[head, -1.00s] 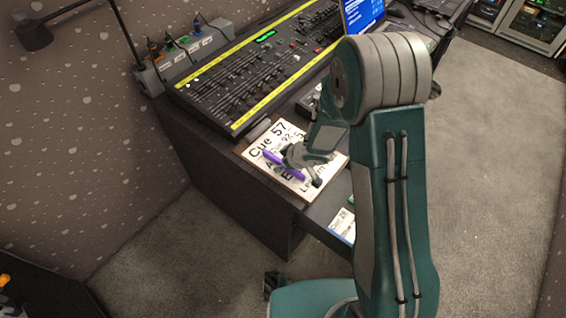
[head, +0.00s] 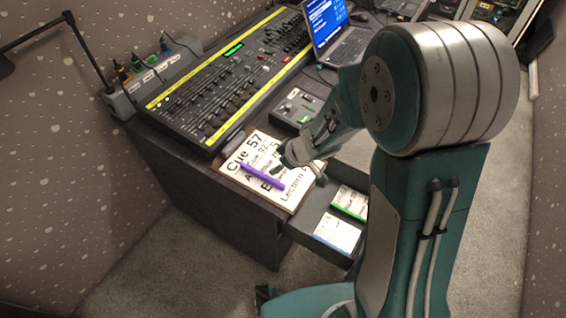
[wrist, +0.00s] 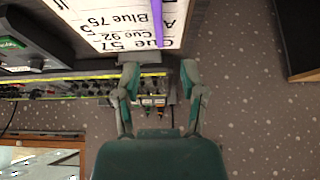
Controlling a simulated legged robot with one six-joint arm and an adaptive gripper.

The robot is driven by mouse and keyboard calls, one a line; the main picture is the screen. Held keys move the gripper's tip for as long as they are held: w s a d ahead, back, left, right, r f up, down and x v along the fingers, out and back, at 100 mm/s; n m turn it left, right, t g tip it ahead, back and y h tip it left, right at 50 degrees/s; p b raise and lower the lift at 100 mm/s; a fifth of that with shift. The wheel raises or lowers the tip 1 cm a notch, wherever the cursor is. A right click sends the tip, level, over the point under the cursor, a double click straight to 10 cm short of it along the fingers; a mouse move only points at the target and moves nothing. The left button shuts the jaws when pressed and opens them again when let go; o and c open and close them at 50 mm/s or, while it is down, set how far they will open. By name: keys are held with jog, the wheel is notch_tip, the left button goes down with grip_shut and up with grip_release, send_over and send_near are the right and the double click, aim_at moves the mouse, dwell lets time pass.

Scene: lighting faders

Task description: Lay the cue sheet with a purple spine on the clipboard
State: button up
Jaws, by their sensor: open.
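The cue sheet with a purple spine (head: 262,176) lies on the clipboard (head: 228,168) at the desk's front corner. The sheet is white with large black print reading "Cue 57", and its purple strip runs across it at a slant. The sheet and its purple spine (wrist: 157,22) also show at the top of the wrist view, with a brown edge of the board around them. My gripper (head: 288,160) is beside the spine, over the sheet's right part. In the wrist view my gripper (wrist: 160,80) has its fingers apart with nothing between them.
An open drawer (head: 300,238) below the clipboard holds a green-spined sheet (head: 349,203) and a blue-spined sheet (head: 337,233). The lighting desk (head: 225,90), a small control box (head: 297,106) and a laptop (head: 345,70) stand behind. Grey carpet is free at the right.

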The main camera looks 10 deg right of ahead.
jog(key=d+r+m+t+h, duration=0.3)
jog(key=d+r, duration=0.3)
jog(key=r, duration=0.3)
jog(key=d+r+m+t+h, duration=0.2)
jog(key=d+r+m+h, duration=0.15)
jog(key=d+r, duration=0.35)
jog(key=s+a+r+m+g, duration=0.1)
jog(key=s+r+m, duration=0.1)
jog(key=s, duration=0.7)
jog(key=s+a+r+m+g+y, duration=0.1)
jog(key=s+r, duration=0.3)
jog(key=s, duration=0.6)
jog(key=shift+s+m+g, duration=0.2)
jog(key=shift+m+g, duration=0.25)
jog(key=shift+g, duration=0.25)
